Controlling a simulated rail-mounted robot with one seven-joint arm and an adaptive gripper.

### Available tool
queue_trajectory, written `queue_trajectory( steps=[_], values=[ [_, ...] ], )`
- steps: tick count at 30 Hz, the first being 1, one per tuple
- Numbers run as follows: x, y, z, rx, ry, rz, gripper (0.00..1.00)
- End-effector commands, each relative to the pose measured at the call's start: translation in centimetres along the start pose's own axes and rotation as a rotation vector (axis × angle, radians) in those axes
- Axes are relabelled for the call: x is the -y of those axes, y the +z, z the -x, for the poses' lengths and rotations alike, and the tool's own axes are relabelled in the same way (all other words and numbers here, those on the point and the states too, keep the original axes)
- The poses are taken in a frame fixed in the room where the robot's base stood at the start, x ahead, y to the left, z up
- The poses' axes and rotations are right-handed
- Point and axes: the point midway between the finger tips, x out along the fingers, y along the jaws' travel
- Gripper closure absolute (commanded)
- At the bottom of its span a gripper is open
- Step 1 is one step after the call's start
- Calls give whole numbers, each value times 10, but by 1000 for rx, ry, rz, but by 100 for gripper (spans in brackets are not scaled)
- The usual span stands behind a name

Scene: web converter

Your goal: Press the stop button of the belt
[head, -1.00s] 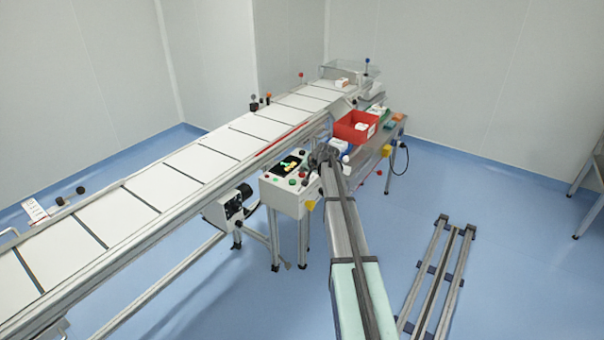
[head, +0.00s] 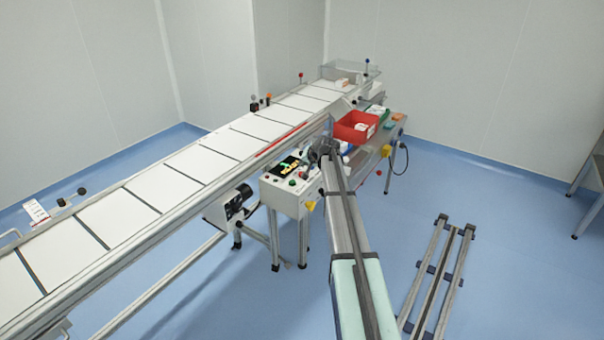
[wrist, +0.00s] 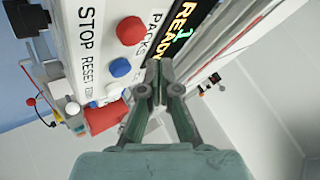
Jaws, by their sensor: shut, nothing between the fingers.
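The control panel (head: 282,196) is a light grey box beside the belt (head: 180,182). In the wrist view, the red stop button (wrist: 130,30) sits beside the printed word STOP (wrist: 88,32). A blue button (wrist: 121,67) sits beside RESET. My gripper (wrist: 155,74) is shut and empty, with its fingertips in front of the panel, near the display (wrist: 185,28) reading READY. The tips are below and right of the red button in the picture, apart from it. In the head view my gripper (head: 324,150) is over the panel's right part and hides some of it.
A red bin (head: 355,128) and other items stand on the side table behind the panel. The belt's side rail runs along the panel's left. A low rail frame (head: 438,275) stands on the floor at right. Open floor lies around it.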

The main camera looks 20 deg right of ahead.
Motion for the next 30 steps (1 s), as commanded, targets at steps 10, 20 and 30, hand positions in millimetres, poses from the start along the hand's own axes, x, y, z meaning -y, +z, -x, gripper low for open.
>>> queue_trajectory(
  steps=[10, 20, 30],
  values=[
    [16, -16, 22, 0, 0, 1, 100],
    [17, -17, 23, 1, 0, 0, 100],
    [17, -17, 23, 0, 0, 0, 100]
  ],
)
